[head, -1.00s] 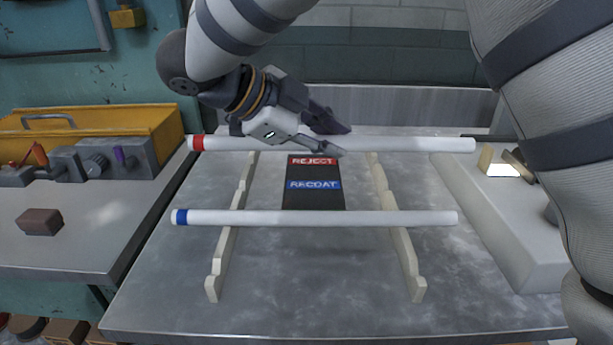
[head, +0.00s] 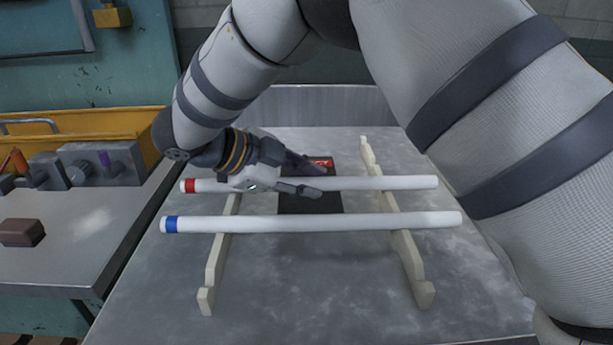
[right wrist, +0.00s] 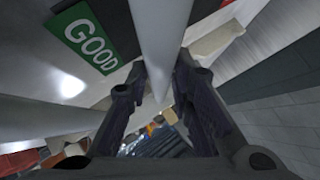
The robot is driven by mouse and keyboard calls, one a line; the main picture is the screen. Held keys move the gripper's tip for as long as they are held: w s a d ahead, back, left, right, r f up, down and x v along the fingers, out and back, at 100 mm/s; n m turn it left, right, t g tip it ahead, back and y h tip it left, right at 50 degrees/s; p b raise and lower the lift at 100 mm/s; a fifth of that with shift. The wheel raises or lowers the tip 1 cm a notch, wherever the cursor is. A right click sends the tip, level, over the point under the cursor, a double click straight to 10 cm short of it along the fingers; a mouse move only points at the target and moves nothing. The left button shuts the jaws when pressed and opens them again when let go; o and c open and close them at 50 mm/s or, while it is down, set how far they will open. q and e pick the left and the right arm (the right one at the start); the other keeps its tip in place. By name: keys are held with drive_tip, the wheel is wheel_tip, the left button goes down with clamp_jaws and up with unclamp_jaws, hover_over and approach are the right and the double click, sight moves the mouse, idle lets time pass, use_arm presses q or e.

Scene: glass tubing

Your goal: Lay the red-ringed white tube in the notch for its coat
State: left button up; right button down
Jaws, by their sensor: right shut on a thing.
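The red-ringed white tube (head: 385,183) is held level in my right gripper (head: 318,181), its red ring (head: 190,186) at the left end. In the right wrist view the tube (right wrist: 160,45) runs between the two fingers. In the head view it crosses above the two cream notched rails (head: 404,245), behind the blue-ringed tube; whether it touches them is unclear. The blue-ringed white tube (head: 310,223) lies across both rails. The dark label board (head: 310,204) between the rails is partly covered by my gripper and tubes. My left gripper is not in view.
A green GOOD label (right wrist: 88,38) shows in the right wrist view. A side bench at left holds a brown block (head: 21,232) and a grey device (head: 100,163). The metal table (head: 320,290) is clear in front of the rails. My right arm hides the right side.

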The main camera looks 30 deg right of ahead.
drive_tip(key=shift+f, duration=0.25)
drive_tip(key=c, duration=1.4)
unclamp_jaws()
drive_tip(key=shift+r, duration=0.2)
drive_tip(key=v, duration=0.6)
drive_tip(key=b+v, duration=0.1)
drive_tip(key=v, duration=0.5)
drive_tip(key=shift+r, duration=0.45)
